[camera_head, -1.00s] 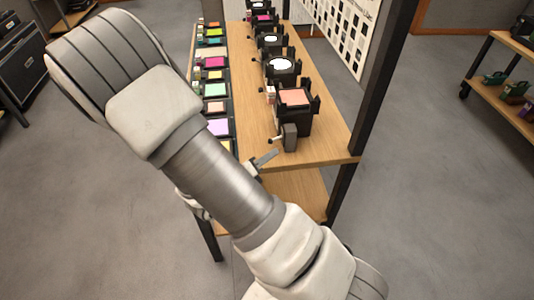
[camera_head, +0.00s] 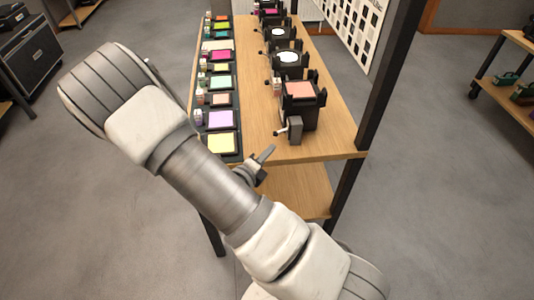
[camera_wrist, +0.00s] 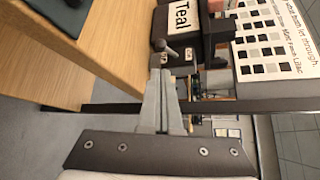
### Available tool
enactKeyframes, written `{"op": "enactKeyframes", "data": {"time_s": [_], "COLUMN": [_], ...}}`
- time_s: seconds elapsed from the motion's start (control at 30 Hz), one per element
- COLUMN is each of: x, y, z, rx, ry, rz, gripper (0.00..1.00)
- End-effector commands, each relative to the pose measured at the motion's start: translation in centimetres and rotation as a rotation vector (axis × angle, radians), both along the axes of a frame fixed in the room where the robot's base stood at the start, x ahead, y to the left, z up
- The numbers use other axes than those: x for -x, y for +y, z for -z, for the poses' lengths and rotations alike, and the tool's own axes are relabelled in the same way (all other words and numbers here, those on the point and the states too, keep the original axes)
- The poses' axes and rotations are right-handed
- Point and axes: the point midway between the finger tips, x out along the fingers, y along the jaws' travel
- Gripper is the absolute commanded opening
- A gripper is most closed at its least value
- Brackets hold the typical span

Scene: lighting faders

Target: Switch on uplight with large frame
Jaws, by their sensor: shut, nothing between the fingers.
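Several black uplights stand in a row on the wooden table. The nearest uplight (camera_head: 298,112) holds a peach gel in a black frame on top. A small grey box with a lever (camera_head: 282,132) is on its front. In the wrist view a black unit labelled "Teal" (camera_wrist: 185,22) shows a grey lever knob (camera_wrist: 170,52) just beyond my fingertips. My gripper (camera_head: 267,153) is shut and empty, off the table's near edge, below and in front of the nearest uplight. It also shows in the wrist view (camera_wrist: 161,80). I cannot tell which frame is largest.
A dark rack of coloured gels (camera_head: 230,155) runs along the table's left side. The wooden table top (camera_head: 256,100) is bare between rack and uplights. A black post (camera_head: 388,70) rises at the right corner. A printed chart (camera_head: 352,22) stands behind.

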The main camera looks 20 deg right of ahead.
Motion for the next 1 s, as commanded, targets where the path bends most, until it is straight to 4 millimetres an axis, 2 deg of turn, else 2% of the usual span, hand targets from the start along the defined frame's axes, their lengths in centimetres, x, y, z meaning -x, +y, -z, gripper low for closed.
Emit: {"op": "enactKeyframes", "data": {"time_s": [0.2, 0.4, 1.0], "x": [-2.4, -3.8, -4.0], "y": [-3.1, -4.8, -4.8], "z": [1.2, 1.6, 1.5], "rx": [-0.001, -0.001, -0.011], "ry": [-0.001, 0.0, -0.003], "rz": [0.003, 0.001, 0.0], "gripper": [0.0, 0.0, 0.0]}}
